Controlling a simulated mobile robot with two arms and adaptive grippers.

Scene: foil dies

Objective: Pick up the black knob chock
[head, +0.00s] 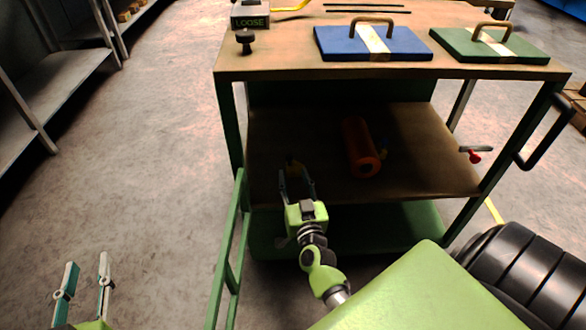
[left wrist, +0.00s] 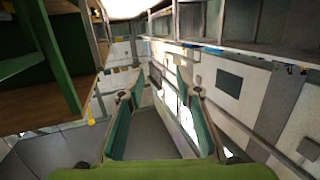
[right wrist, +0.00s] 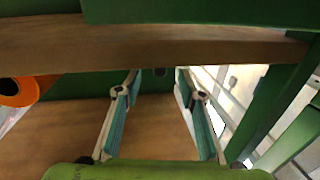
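A small black knob-shaped piece, which looks like the black knob chock (head: 245,41), stands on the bench top near its left corner, in front of the box marked LOOSE. My right gripper (head: 297,175) is below the bench top, over the left part of the lower shelf, well below the knob. Its fingers are apart. My left gripper (head: 86,268) is open over the floor at lower left, away from the bench.
The bench top (head: 285,62) also bears a blue die (head: 345,44) and a green die (head: 470,46) with handles. An orange roll (head: 358,145) lies on the lower shelf (head: 420,165), right of my right gripper. Racks stand at far left; the floor between is clear.

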